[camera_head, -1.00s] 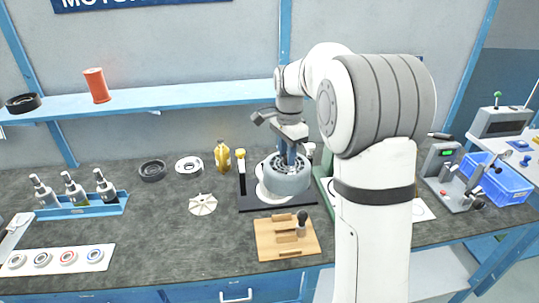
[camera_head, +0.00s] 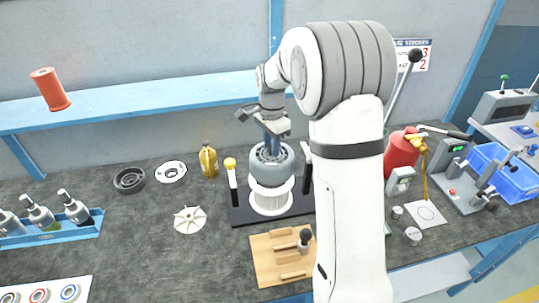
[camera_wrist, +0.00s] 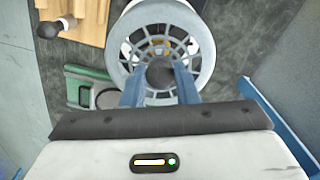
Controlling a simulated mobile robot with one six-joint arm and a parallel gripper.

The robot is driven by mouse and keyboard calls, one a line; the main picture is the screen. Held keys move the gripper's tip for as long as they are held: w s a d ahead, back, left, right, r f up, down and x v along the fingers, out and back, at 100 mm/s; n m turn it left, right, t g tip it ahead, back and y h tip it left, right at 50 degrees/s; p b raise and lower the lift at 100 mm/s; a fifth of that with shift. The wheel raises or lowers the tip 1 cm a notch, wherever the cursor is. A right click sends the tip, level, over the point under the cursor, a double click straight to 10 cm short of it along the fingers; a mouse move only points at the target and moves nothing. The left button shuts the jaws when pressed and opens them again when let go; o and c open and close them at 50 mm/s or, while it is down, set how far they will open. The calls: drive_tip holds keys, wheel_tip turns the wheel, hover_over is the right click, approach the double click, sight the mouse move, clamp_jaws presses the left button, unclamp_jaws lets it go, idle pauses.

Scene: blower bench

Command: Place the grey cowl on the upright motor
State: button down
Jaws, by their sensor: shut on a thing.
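My gripper (camera_head: 271,148) is shut on the grey cowl (camera_head: 286,172), a round drum with a spoked top. In the wrist view both fingers (camera_wrist: 160,78) are at the dark hub of the cowl (camera_wrist: 208,52). In the head view the cowl is upright, directly above the white ribbed motor (camera_head: 271,200), which stands upright on a black base (camera_head: 241,215). The cowl overlaps the motor's top in the picture, so I cannot tell whether they touch. In the wrist view the cowl hides most of the motor.
A wooden block board (camera_head: 268,272) lies in front of the base. A red canister (camera_head: 400,153) stands right, beyond my arm.

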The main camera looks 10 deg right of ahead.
sight(272, 158)
drive_tip(key=shift+f+p, duration=0.3)
drive_tip(key=shift+f, duration=1.7)
drive_tip(key=shift+f, duration=0.1)
drive_tip(key=c, duration=1.1)
unclamp_jaws()
